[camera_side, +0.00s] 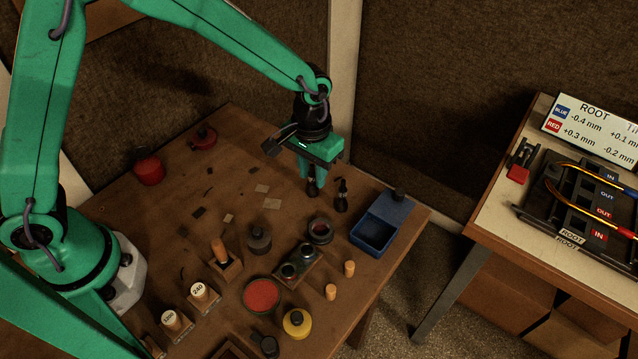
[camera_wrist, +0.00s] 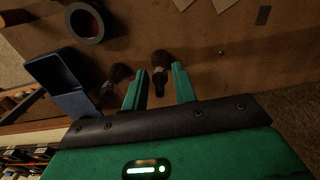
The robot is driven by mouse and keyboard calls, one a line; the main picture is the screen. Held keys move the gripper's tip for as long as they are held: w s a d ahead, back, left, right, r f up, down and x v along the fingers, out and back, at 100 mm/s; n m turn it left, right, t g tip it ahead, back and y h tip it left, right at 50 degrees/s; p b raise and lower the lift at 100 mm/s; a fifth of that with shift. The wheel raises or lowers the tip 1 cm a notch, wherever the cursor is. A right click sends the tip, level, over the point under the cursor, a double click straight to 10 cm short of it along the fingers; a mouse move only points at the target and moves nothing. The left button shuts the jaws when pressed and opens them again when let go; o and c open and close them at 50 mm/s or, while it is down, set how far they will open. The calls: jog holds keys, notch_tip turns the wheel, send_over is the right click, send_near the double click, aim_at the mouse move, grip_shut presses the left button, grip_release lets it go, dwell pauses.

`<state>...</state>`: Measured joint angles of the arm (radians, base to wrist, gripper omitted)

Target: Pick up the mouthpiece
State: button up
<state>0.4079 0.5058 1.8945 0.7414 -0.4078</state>
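Two small dark flared pieces, shaped like mouthpieces, stand close together on the brown workbench (camera_side: 160,225); I cannot tell them apart for certain. One piece (camera_side: 312,188) is just below my gripper (camera_side: 308,176) in the side view. The other piece (camera_side: 341,197) stands to its right. In the wrist view, one dark piece (camera_wrist: 160,66) shows between the fingertips of my gripper (camera_wrist: 158,80), with gaps beside it. The second piece (camera_wrist: 117,82) is left of the left finger. My gripper is open and holds nothing; contact with the piece is not visible.
A blue open box (camera_side: 374,236) stands right of the pieces, near the bench edge. A dark ring (camera_side: 320,231) lies in front. A dark block with round cups (camera_side: 298,264), a red-topped round dish (camera_side: 261,295) and a yellow pot (camera_side: 297,323) stand nearer the front.

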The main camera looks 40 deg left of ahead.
dwell(0.6)
grip_shut()
jog(key=shift+r, duration=0.2)
jog(key=shift+r, duration=3.75)
